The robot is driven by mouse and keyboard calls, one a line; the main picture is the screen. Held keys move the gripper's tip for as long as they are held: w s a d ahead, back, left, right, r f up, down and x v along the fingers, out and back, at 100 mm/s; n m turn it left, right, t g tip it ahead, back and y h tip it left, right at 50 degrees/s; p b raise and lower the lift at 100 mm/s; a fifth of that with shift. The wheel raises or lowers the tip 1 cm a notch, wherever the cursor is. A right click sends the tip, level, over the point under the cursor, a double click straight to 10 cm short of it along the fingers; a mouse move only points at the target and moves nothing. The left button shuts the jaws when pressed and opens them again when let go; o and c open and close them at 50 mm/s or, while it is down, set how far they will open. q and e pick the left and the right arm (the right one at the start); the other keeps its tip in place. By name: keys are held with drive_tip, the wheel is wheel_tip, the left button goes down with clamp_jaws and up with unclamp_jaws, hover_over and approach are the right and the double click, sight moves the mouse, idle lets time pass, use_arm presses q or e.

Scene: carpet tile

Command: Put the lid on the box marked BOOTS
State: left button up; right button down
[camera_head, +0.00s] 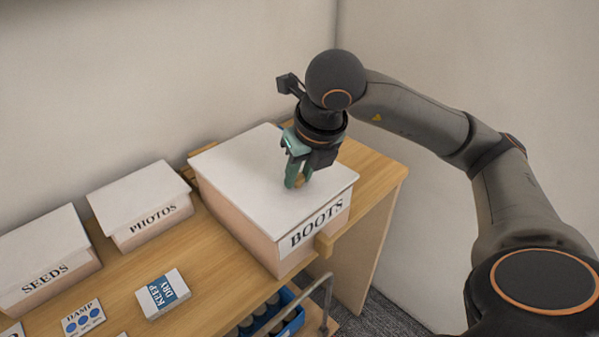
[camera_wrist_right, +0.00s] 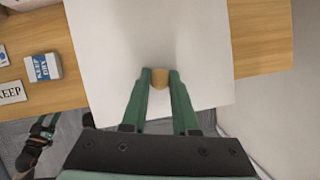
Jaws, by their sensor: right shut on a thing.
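The box marked BOOTS (camera_head: 240,220) stands at the right end of the wooden counter, its label facing the front. A white lid (camera_head: 245,165) lies over its top and looks roughly level; whether it is fully seated all round I cannot tell. My right gripper (camera_head: 297,182) is above the lid, shut on the lid's round wooden knob (camera_head: 300,181). In the right wrist view the green fingers (camera_wrist_right: 160,76) close on both sides of the knob (camera_wrist_right: 159,79), and the white lid (camera_wrist_right: 110,60) fills the middle. My left gripper is not in the head view.
Lidded boxes marked PHOTOS (camera_head: 150,229) and SEEDS (camera_head: 45,283) stand to the left. A small KEEP DRY box (camera_head: 162,293) and a DAMP card (camera_head: 83,318) lie in front. A blue crate (camera_head: 285,318) is below the counter. Walls are behind and right.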

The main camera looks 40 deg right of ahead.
drive_tip(key=shift+f+b, duration=0.55)
drive_tip(key=shift+b, duration=0.2)
idle(0.9)
drive_tip(key=c, duration=0.6)
unclamp_jaws()
drive_tip(key=p+v, duration=0.4)
drive_tip(key=v, duration=0.8)
drive_tip(key=shift+r, duration=0.3)
